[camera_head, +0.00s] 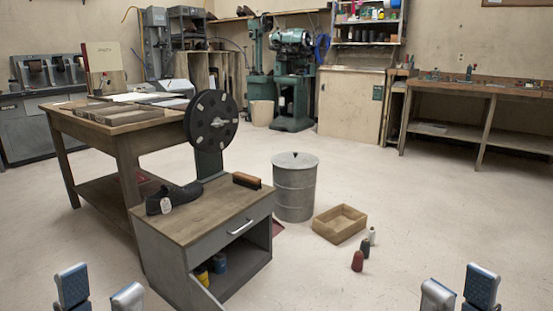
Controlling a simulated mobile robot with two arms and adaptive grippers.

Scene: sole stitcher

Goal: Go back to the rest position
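My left gripper (100,288) is at the bottom left, its two fingers apart with nothing between them. My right gripper (459,289) is at the bottom right, also with its fingers apart and empty. Both are near the lower edge of the head view, and the arms behind them are out of view. Neither gripper touches anything that I can see. A low wooden-topped cabinet (215,210) stands between and beyond them, with a black shoe (180,195) and a brush (247,181) on top.
A black reel (211,120) rises behind the cabinet. A metal drum (295,190), a wooden box (340,223) and several thread spools (357,261) stand on the floor to its right. A wooden table (125,140) stands behind left. The floor at right (440,215) is clear.

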